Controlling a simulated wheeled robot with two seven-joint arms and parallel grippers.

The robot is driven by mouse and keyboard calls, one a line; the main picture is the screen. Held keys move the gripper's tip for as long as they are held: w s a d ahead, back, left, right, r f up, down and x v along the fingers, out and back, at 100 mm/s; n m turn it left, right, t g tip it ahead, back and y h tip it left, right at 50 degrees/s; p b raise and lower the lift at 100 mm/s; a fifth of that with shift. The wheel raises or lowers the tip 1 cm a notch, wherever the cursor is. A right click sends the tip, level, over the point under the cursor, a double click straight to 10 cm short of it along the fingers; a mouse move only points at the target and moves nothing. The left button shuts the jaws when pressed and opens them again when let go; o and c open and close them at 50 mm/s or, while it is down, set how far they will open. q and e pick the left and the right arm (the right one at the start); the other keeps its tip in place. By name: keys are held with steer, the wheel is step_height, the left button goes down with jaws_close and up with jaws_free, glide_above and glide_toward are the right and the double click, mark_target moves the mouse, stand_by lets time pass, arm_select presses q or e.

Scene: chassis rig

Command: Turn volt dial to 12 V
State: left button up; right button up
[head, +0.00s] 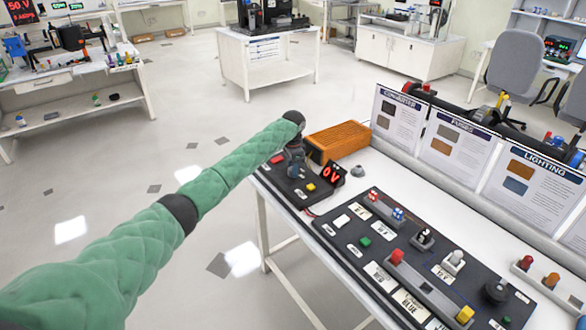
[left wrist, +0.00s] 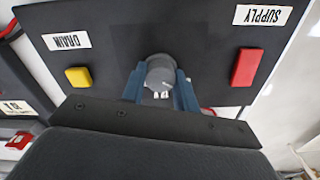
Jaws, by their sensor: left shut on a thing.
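The volt dial (left wrist: 160,70) is a grey round knob on a black supply panel (left wrist: 115,55), shown in the left wrist view. My left gripper (left wrist: 158,92) has its two blue fingers on either side of the dial and is shut on it. In the head view my left gripper (head: 296,168) points down over the small black panel (head: 288,190) and hides the dial. A red display (head: 331,173) beside it reads 0 V. The dial's pointer direction cannot be made out. My right gripper is not in view.
A red button (left wrist: 246,67) by the SUPPLY label and a yellow button (left wrist: 78,77) by the DRAIN label flank the dial. An orange box (head: 337,141) stands behind the panel. A larger black switch board (head: 405,250) lies to the right, with upright signs (head: 455,140) behind.

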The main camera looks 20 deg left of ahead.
arm_select(q)
steer(key=shift+r, duration=0.1)
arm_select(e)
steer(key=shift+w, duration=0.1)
arm_select(q)
steer(key=shift+m, duration=0.4)
steer(key=m+p, duration=0.2)
steer(key=m, duration=0.6)
steer(key=shift+p, duration=0.4)
steer(key=shift+m, duration=1.4)
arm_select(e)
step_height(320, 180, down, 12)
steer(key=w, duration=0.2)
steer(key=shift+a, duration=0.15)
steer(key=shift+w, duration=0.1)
arm_select(q)
steer(key=o, duration=1)
